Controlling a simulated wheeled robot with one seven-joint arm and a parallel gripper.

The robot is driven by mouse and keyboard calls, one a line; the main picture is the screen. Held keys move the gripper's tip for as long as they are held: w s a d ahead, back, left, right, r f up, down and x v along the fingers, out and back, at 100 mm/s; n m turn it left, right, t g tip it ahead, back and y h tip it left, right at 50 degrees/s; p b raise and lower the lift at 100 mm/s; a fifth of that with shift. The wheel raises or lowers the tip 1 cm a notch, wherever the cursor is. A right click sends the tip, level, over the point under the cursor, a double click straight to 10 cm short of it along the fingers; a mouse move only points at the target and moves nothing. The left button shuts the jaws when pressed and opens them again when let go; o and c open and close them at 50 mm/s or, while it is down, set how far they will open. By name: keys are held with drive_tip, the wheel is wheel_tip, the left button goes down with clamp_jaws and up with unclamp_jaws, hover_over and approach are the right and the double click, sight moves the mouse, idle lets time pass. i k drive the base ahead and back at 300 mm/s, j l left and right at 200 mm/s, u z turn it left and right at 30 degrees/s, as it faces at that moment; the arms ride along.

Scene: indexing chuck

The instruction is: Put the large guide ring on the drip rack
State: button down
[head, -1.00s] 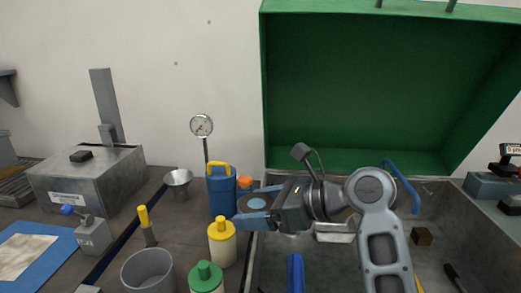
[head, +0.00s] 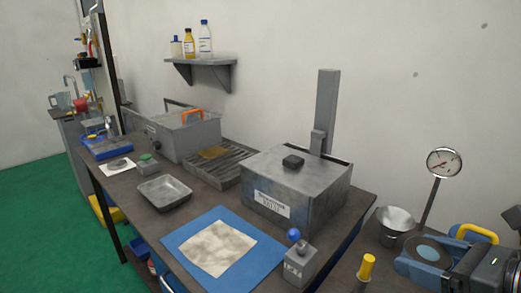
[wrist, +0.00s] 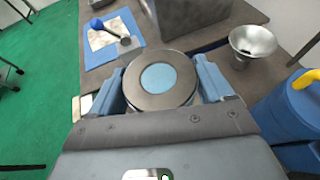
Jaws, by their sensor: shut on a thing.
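The large guide ring (wrist: 138,90) is a flat grey metal ring held between the two blue fingers of my gripper (wrist: 160,80) in the wrist view. Its centre shows light blue. In the head view the ring (head: 428,253) and my gripper (head: 425,258) are at the lower right, above the bench. A slatted grey rack (head: 226,178), which looks like the drip rack, lies on the bench between two metal boxes, well to the left of my gripper. A yellowish-brown flat piece (head: 212,152) lies on its back part.
A large lidded metal box (head: 295,185) with an upright post stands between my gripper and the rack. A blue mat (head: 180,240), a blue-knobbed block (head: 300,265), a funnel-like cup (head: 395,222) and a dial gauge (head: 443,163) are nearby. A shallow tray (head: 165,192) sits front-left.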

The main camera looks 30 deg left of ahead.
sight(224, 162)
drive_tip(key=i+j+z, duration=0.1)
drive_tip(key=j+z, duration=0.15)
drive_tip(key=j, duration=0.85)
drive_tip(key=j+z, duration=0.2)
drive_tip(key=j, duration=0.95)
drive_tip(key=k+j+z, duration=0.25)
drive_tip(key=j, duration=0.85)
drive_tip(key=i+j+z, duration=0.1)
drive_tip(key=j+z, duration=0.15)
drive_tip(key=j, duration=1)
drive_tip(key=i+j, duration=0.1)
drive_tip(key=j, duration=0.55)
drive_tip(key=i, duration=0.05)
